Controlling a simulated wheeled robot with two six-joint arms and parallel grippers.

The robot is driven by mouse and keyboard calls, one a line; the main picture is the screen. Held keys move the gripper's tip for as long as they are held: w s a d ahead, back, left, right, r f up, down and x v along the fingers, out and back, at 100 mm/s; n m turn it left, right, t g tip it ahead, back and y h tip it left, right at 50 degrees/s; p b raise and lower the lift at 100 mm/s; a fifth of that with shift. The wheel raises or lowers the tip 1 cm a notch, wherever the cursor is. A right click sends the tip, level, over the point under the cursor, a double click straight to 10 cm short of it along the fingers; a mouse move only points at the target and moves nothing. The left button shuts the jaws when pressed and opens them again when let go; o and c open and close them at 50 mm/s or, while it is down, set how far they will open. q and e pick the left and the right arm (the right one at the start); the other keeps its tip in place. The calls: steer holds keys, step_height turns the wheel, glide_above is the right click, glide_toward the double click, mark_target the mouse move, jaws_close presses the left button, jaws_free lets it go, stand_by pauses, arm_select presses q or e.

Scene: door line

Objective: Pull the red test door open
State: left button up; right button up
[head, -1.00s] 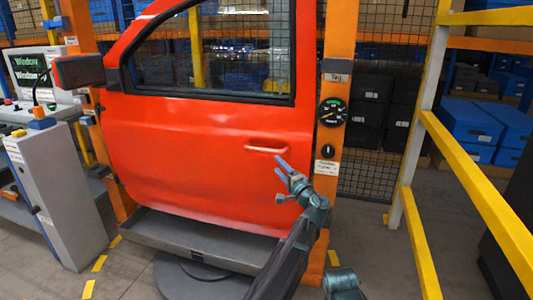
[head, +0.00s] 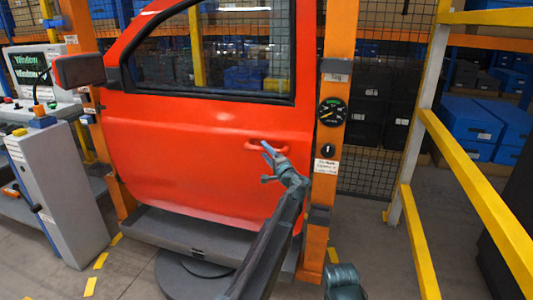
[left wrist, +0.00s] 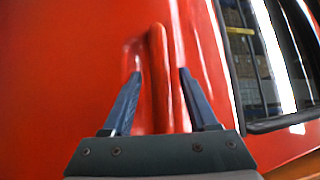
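The red test door (head: 190,150) stands upright, looking closed against the orange frame. Its red pull handle (head: 268,147) is near the right edge, below the window. My left gripper (head: 267,152) is at the handle, its fingers pointing toward it. In the left wrist view the handle (left wrist: 158,80) runs up between the two fingers of my open left gripper (left wrist: 160,73), with a gap visible on each side. Whether either finger touches the door is unclear. My right gripper is not identifiable; only a grey part of my own body shows at the bottom.
An orange post (head: 327,180) with a round gauge (head: 332,111) stands right of the door. A yellow railing (head: 455,165) is further right. A grey console (head: 55,195) stands left. A dark grey ledge (head: 190,235) lies below the door.

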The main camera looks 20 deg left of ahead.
arm_select(q)
jaws_close()
steer(key=shift+s, duration=0.1)
stand_by(1.2)
